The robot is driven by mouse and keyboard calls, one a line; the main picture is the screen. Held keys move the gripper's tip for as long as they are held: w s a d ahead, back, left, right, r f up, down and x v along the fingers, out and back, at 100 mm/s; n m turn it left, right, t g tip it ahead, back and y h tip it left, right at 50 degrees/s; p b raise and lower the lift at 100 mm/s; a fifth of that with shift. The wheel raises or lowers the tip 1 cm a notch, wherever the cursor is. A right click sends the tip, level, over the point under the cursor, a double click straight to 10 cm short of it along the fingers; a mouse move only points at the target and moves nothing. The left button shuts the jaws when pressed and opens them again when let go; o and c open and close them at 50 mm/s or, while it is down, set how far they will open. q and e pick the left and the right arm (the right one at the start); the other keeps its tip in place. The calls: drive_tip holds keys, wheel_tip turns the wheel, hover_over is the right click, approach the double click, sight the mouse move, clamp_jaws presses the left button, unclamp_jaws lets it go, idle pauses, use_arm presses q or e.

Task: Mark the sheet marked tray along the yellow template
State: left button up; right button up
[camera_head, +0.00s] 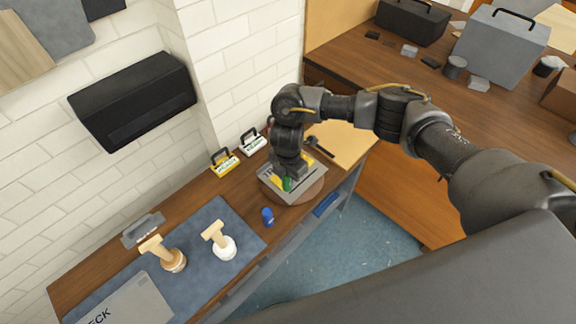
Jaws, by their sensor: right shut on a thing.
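My right gripper (288,181) reaches down over a grey square tray (284,195) on a round brown stand. It is shut on a green marker (287,184), whose lower end is near the tray surface; I cannot tell whether it touches. Yellow pieces (276,181), probably the yellow template, show on the tray on both sides of the gripper, which hides the middle. My left gripper is not in view.
A yellow block (223,167) and a white block (252,147), both with dark handles, stand by the wall. A blue cap (267,216) stands left of the tray. A grey toolbox (500,47) is on the right bench.

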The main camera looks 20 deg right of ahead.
drive_tip(key=shift+r+p, duration=0.65)
drive_tip(key=shift+r, duration=0.85)
